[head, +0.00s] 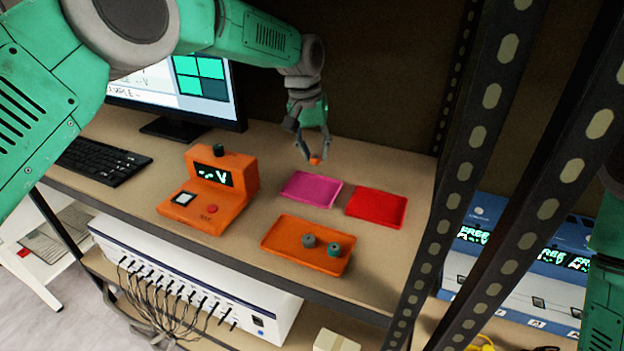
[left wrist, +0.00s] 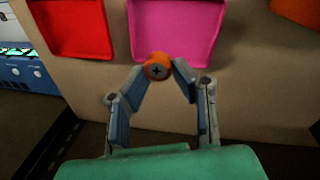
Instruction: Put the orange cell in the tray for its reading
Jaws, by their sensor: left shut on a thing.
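My left gripper (head: 314,154) is shut on the small orange cell (head: 315,161) and holds it above the shelf, behind the pink and red trays. In the left wrist view the cell (left wrist: 157,67) sits between the fingertips (left wrist: 158,70), its round end with a dark cross mark showing. The pink tray (head: 311,189) and the red tray (head: 376,205) are both empty. The orange tray (head: 281,238) in front holds a grey cell (head: 308,241) and a dark green cell (head: 333,249). My right gripper is not in view.
The orange reader (head: 211,192) with a small display stands left of the trays, a dark green cell (head: 219,150) on its top. A keyboard (head: 102,162) and monitor (head: 180,90) are at the left. A perforated black post (head: 455,180) rises at the right.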

